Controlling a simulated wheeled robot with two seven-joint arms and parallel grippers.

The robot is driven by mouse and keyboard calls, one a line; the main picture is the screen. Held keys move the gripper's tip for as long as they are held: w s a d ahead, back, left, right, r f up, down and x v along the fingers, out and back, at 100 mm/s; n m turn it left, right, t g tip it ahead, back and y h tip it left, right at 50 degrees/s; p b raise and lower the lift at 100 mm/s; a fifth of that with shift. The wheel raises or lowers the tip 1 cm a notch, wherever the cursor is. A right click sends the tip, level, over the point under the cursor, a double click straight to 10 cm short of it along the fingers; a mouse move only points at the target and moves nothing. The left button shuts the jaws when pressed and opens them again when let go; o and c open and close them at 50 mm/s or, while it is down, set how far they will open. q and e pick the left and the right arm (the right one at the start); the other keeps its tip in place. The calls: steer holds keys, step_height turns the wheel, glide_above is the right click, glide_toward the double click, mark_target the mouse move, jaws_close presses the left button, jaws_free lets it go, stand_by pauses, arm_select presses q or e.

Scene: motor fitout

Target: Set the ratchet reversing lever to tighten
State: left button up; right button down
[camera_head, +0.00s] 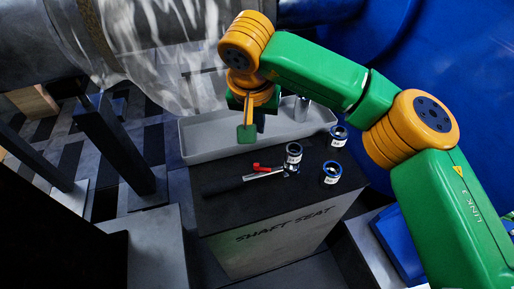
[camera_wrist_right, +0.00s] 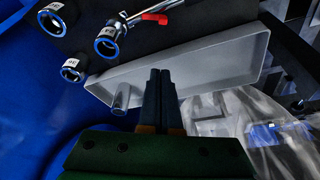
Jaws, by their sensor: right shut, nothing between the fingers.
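The ratchet (camera_head: 268,175) lies on the black top of a block, its dark handle to the left and chrome head to the right. Its red reversing lever (camera_head: 258,168) sticks out beside the head; it also shows in the right wrist view (camera_wrist_right: 154,17). I cannot tell which way the lever is set. A blue-rimmed socket (camera_head: 293,155) is at the ratchet head. My right gripper (camera_head: 247,133) is shut and empty, above the tray's front edge and apart from the lever; its fingers also show in the right wrist view (camera_wrist_right: 160,84). My left gripper is not in view.
Two more blue-rimmed sockets (camera_head: 338,136) (camera_head: 331,173) stand right of the ratchet. A grey tray (camera_head: 200,149) lies behind, with a metal cylinder (camera_wrist_right: 121,98) in it. The block (camera_head: 285,235) reads "SHAFT SEAT". A dark post (camera_head: 115,145) stands left; a large blue body (camera_head: 455,75) fills the right.

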mark_target(262, 168)
steer(key=x, duration=1)
steer(key=shift+s+f, duration=0.15)
steer(key=s, duration=0.3)
steer(key=shift+s+a+r+p, duration=0.25)
steer(key=shift+a+p, duration=0.1)
steer(key=shift+p, duration=0.05)
steer(key=shift+s+f, duration=0.1)
steer(key=shift+s, duration=0.1)
